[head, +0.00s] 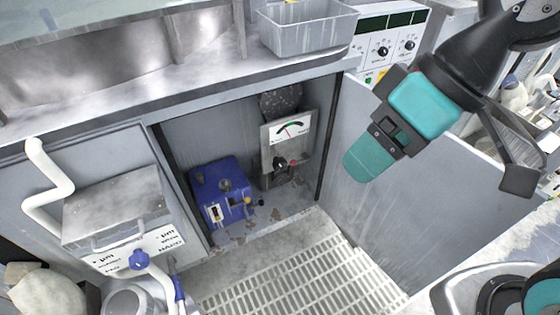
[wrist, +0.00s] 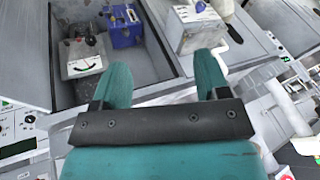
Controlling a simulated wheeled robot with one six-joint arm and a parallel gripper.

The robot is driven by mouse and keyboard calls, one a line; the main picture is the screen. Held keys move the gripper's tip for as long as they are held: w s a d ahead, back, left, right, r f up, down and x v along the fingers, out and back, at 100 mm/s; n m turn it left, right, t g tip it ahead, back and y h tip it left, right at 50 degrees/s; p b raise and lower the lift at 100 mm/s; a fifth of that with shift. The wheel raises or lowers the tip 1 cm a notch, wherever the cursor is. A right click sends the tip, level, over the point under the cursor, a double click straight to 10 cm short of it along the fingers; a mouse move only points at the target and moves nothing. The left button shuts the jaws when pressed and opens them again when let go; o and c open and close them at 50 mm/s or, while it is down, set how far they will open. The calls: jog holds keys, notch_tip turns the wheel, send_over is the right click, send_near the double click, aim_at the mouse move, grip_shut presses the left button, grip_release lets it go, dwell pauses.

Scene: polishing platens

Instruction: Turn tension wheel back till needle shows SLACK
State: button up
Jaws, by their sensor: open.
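A white gauge panel (head: 287,131) with a coloured arc and a thin needle stands inside the open cabinet. The needle points up, leaning slightly left; its lettering is too small to read. Below the dial are a dark knob (head: 279,163) and a small red part (head: 294,163). A dark round disc (head: 281,101) sits behind and above the panel. I cannot tell which part is the tension wheel. The panel also shows upper left in the wrist view (wrist: 84,65). My teal gripper (head: 368,160) is outside, right of the panel, open and empty between its fingers (wrist: 164,65).
A blue box unit (head: 222,190) stands left of the panel in the cabinet. The open grey door (head: 400,200) is at right, behind my gripper. A metal box with a white pipe (head: 115,205) is at left. Slatted grating (head: 290,270) lies in front; a tray (head: 305,28) sits above.

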jog(key=w+a+f+n+t+y+b, duration=0.1)
jog(key=w+a+f+b, duration=0.15)
jog(key=f+b, duration=0.2)
jog(key=w+a+f+n+y+b, duration=0.1)
jog(key=w+a+f+y+b, duration=0.1)
jog(key=w+f+b, duration=0.3)
jog(key=a+f+t+y+b, duration=0.1)
jog(key=a+f+b, duration=0.1)
jog(key=f+b, duration=0.3)
jog(key=m+t+h+b, duration=0.2)
jog(key=m+t+b, duration=0.8)
jog(key=b, duration=2.4)
send_near(281, 167)
jog(key=w+a+f+n+t+p, duration=0.1)
jog(key=t+p, duration=0.1)
jog(key=p, duration=0.6)
jog(key=w+a+f+n+t+p, duration=0.1)
jog(key=w+n+t+p, duration=0.1)
jog(key=p, duration=0.7)
jog(key=shift+w+a+f, duration=0.15)
jog(key=shift+a+f, duration=0.2)
jog(key=shift+f, duration=0.05)
jog(key=x, duration=0.3)
jog(key=b+x, duration=0.1)
jog(key=x, duration=0.1)
jog(key=shift+w+f, duration=0.1)
jog(key=shift+f, duration=0.2)
jog(key=shift+w, duration=0.3)
jog(key=shift+r, duration=0.1)
